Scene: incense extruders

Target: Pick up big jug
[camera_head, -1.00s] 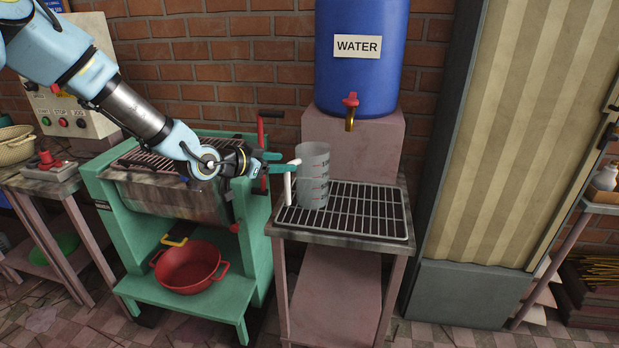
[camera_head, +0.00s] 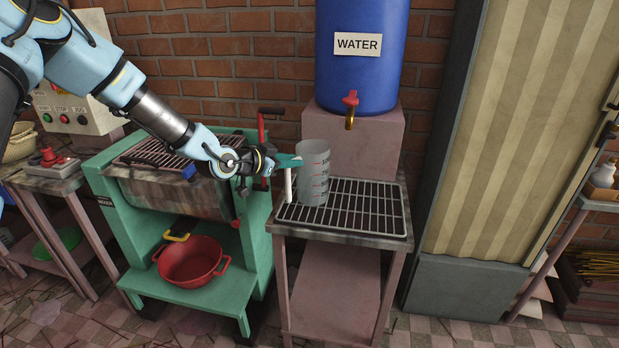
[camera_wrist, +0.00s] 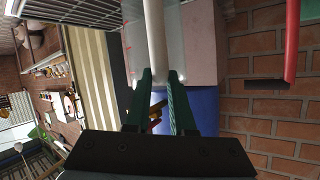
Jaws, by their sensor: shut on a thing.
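The big jug (camera_head: 315,173) is a tall translucent measuring jug with red marks and a white handle (camera_head: 289,185) on its left side. It stands upright at the left part of the wire rack on the small table; whether its base touches the rack is hard to tell. My gripper (camera_head: 290,161) comes in from the left and is shut on the handle near its top. In the wrist view the two green fingers (camera_wrist: 161,78) close around the white handle (camera_wrist: 155,35), and the clear jug body shows behind it.
A blue water barrel (camera_head: 357,60) with a red-handled tap (camera_head: 350,108) stands on a pink block behind the rack (camera_head: 365,210). A green mixer (camera_head: 190,200) with a red pot (camera_head: 190,262) on its lower shelf stands left. A striped cabinet (camera_head: 510,140) is on the right.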

